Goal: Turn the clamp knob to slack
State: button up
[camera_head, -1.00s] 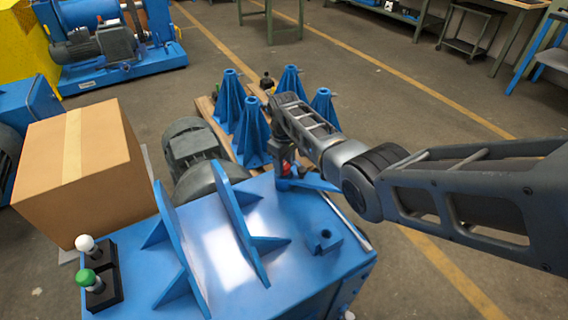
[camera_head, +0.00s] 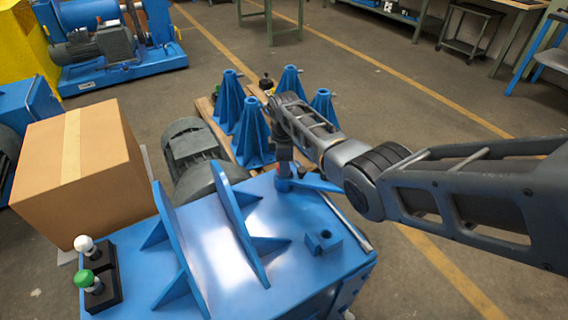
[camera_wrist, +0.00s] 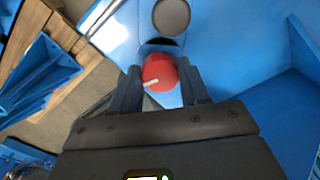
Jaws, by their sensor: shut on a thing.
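The clamp knob (camera_wrist: 159,72) is red and round with a white mark on its face, in the middle of the wrist view. My gripper (camera_wrist: 162,82) has one finger on each side of the knob and is shut on it. The white mark points to the lower left in that view. In the head view my gripper (camera_head: 284,165) hangs over the far right part of the blue machine frame (camera_head: 300,218). The knob is mostly hidden there behind the gripper.
Two upright blue plates (camera_head: 238,225) stand on the frame left of my gripper. A grey motor (camera_head: 192,150) and several blue pyramid stands (camera_head: 252,140) are behind. A cardboard box (camera_head: 80,165) and two knobs, white and green (camera_head: 85,279), are at the left.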

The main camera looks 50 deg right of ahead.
jog(key=shift+n, duration=0.3)
jog(key=o, duration=1.1)
jog(key=shift+c, duration=0.2)
jog(key=shift+r, duration=0.1)
jog(key=shift+r, duration=3.8)
